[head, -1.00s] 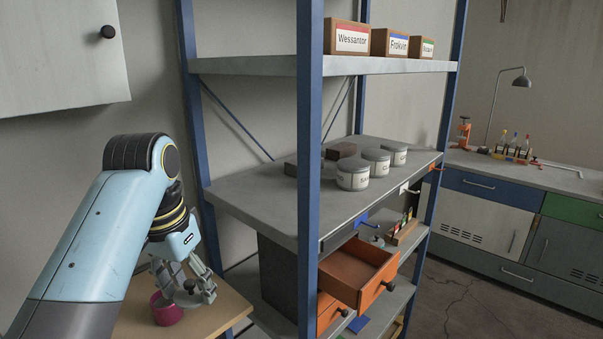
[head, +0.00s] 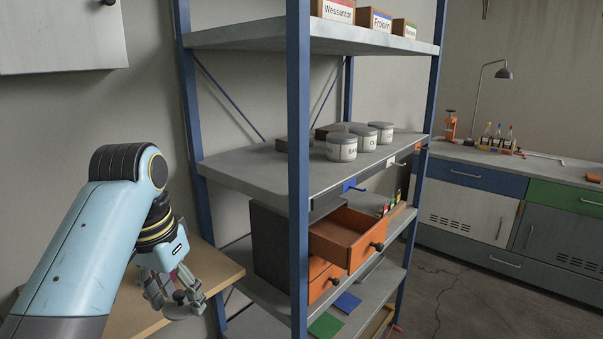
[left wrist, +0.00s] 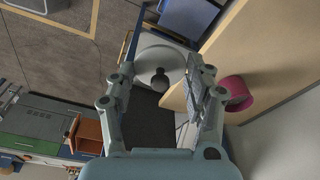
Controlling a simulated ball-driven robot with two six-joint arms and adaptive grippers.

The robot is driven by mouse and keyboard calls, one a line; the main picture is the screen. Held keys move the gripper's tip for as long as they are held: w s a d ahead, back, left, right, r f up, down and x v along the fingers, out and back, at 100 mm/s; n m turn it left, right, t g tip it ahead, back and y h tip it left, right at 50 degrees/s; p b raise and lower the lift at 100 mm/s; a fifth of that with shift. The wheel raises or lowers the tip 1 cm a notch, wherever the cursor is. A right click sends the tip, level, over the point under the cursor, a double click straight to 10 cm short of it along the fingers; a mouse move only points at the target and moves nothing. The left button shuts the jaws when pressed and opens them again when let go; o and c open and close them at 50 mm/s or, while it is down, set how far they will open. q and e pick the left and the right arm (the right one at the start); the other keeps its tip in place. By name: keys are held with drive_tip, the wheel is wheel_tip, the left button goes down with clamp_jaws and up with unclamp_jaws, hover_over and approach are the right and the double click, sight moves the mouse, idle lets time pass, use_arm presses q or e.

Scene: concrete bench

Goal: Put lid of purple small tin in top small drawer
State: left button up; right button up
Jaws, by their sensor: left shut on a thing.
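My left gripper (head: 177,297) is shut on a round grey lid (head: 184,310) with a dark knob. The lid is off the tin and held in the air by the wooden table's edge; it also shows between the fingers in the left wrist view (left wrist: 160,62). The open purple-pink tin (left wrist: 236,93) stands on the table to the right of the gripper there; in the head view it is mostly hidden behind the gripper. The top small drawer (head: 340,236) is orange, pulled open and looks empty, to the right of the gripper beyond a blue post. My right gripper is out of view.
The blue shelf post (head: 298,170) stands between my left gripper and the drawer. Grey shelf boards (head: 240,172) lie above and below the drawer cabinet (head: 271,250). Labelled jars (head: 341,148) stand on the board above. The wooden table (head: 219,271) is at lower left.

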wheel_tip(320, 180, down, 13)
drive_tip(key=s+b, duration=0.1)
drive_tip(key=b, duration=1)
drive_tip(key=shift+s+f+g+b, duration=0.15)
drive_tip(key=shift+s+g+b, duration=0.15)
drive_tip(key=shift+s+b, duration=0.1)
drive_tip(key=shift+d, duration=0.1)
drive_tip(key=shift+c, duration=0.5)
